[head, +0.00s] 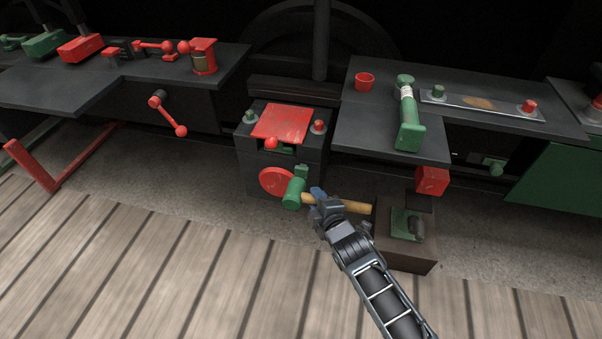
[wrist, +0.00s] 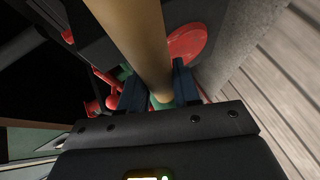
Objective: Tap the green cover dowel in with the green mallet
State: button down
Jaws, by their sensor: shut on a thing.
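The green mallet has a green head (head: 293,194) and a wooden handle (head: 356,207). My gripper (head: 320,197) is shut on the handle, close to the head. In the wrist view the handle (wrist: 138,40) runs between my two fingers (wrist: 160,88), and the head is mostly hidden. The mallet is held in front of a dark box (head: 285,160) with a red cover plate (head: 281,123) on top. A green dowel (head: 250,117) stands upright at the plate's left, apart from the mallet, with a red dowel (head: 318,127) at its right.
A red disc (head: 276,181) is on the box front, just behind the mallet head. A brown box (head: 400,252) with a green-based tool stands below right. The right bench holds a green bottle-like tool (head: 407,115), a red cup (head: 364,82) and a plate with green and red pegs.

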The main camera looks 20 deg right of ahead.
jog(key=shift+w+d+f, duration=0.1)
jog(key=shift+w+d, duration=0.2)
jog(key=shift+w, duration=0.35)
jog(key=shift+s+r, duration=0.25)
jog(key=shift+s+a, duration=0.2)
jog(key=shift+s, duration=0.15)
dwell(0.4)
